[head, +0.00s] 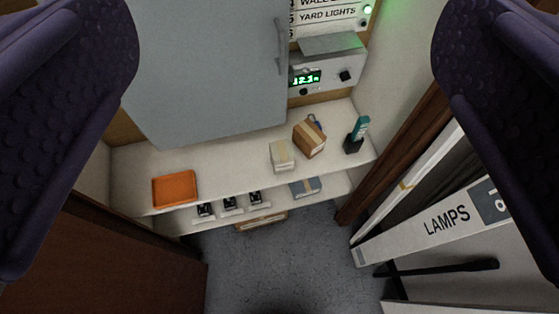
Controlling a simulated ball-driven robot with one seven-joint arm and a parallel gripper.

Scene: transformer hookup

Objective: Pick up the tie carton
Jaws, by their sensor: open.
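Two small cartons stand close together on the white shelf (225,155) ahead. One is a brown carton (315,141) with a pale tape strip, and the other is a cream carton (281,158) with a tan band, just left of it. No readable label shows which is the tie carton. My gripper (285,130) is open, its two dark purple fingers wide apart at the left and right picture edges. Both cartons lie beyond the fingers, near the middle of the gap. Nothing is held.
An orange tray (174,189) is at the shelf's left. A teal item in a black holder (353,144) stands at its right. A grey cabinet door (205,65) and a meter box (327,72) are above. A lower shelf holds a blue-grey box (306,187).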

